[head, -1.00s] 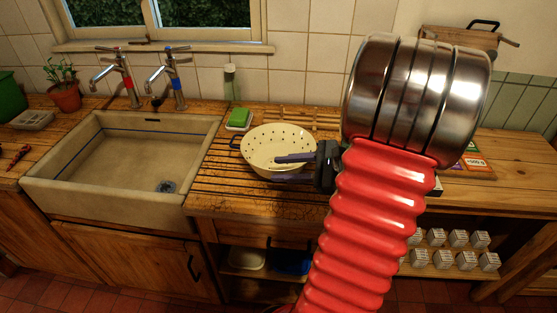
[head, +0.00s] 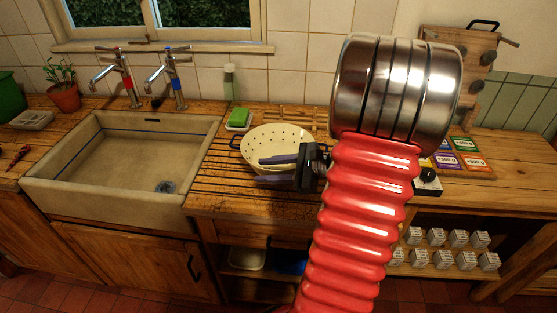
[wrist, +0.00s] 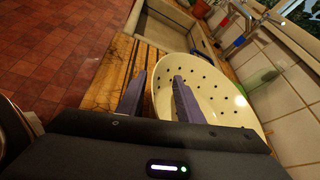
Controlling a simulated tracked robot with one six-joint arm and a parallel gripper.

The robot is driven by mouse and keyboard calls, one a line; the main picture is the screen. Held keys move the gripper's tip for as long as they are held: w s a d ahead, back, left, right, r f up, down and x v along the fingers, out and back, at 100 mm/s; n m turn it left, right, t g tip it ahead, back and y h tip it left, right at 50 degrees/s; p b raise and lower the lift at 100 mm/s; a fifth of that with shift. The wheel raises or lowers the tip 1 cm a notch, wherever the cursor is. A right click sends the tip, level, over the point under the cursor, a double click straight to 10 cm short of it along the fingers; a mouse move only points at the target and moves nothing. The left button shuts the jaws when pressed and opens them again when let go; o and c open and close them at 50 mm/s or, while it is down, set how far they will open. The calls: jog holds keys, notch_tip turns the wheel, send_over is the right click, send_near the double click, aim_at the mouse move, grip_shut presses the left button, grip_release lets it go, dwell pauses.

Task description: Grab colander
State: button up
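The cream colander (head: 285,141) with dark holes sits on the wooden drainboard right of the sink, and it also shows in the wrist view (wrist: 215,100). Its dark handle (head: 235,142) sticks out at the left. My gripper (head: 262,170) is open, its two purple fingers pointing left. In the head view the fingers overlap the colander's front right part. In the wrist view (wrist: 156,90) one finger lies across the colander's near rim and the other is outside it, over the wood. Contact with the rim cannot be told.
A stone sink (head: 120,160) with two taps lies to the left. A green sponge (head: 239,117) and a soap bottle (head: 229,82) stand behind the colander, near the tiled wall. Coloured cards (head: 460,160) lie to the right. White boxes (head: 458,238) fill the shelf below.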

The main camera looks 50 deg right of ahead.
grip_shut()
dwell(0.4)
